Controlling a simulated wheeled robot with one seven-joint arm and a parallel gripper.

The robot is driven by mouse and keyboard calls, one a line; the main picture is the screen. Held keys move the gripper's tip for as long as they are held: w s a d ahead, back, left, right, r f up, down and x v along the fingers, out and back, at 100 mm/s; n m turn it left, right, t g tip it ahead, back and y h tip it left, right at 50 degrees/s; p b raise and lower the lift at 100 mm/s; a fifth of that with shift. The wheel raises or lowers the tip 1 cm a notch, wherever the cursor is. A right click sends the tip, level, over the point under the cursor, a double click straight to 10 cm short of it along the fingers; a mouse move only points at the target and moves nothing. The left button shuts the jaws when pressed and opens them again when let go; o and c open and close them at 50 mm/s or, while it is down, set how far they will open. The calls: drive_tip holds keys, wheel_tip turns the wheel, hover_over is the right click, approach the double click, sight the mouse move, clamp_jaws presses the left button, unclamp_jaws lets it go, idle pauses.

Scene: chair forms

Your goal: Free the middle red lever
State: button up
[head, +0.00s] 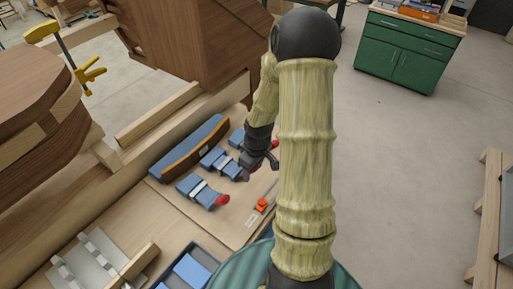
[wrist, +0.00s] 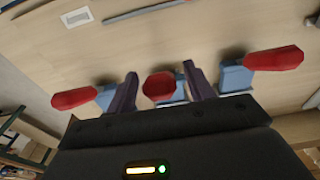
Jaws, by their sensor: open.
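Three blue clamps with red lever ends sit in a row on the wooden bench. In the wrist view, the middle red lever (wrist: 158,86) shows between the two dark fingers of my gripper (wrist: 160,71), with a gap on each side. The fingers are open and hold nothing. The left red lever (wrist: 75,98) and right red lever (wrist: 275,58) lie outside the fingers. In the head view, my gripper (head: 258,162) is over the middle clamp (head: 214,159) and mostly hides its red end. The near red lever (head: 222,200) is clear, and the far red lever (head: 275,145) is partly hidden by my arm.
A long blue block with an orange-brown strip (head: 192,148) lies behind the clamps. A small orange-red part (head: 262,206) is on the bench in front. Large wooden pieces (head: 190,40) stand at the back left. A green cabinet (head: 408,50) is far right, with open floor before it.

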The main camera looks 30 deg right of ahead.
wheel_tip(320, 180, up, 16)
drive_tip(key=s, duration=0.1)
drive_tip(key=shift+s+d+b, duration=0.35)
drive_tip(key=shift+d, duration=0.05)
drive_tip(key=shift+f, duration=0.1)
drive_tip(key=s+a+f+m+b, duration=0.1)
drive_tip(key=s+a+f+m, duration=0.1)
drive_tip(key=a, duration=0.4)
drive_tip(key=s+a+f+m+t+b, duration=0.1)
drive_tip(key=s+a+f+m, duration=0.2)
drive_tip(key=s+a, duration=0.2)
drive_tip(key=shift+a+f+t+h+b, duration=0.25)
drive_tip(key=shift+a+t+h+b, duration=0.05)
drive_tip(key=shift+a, duration=0.5)
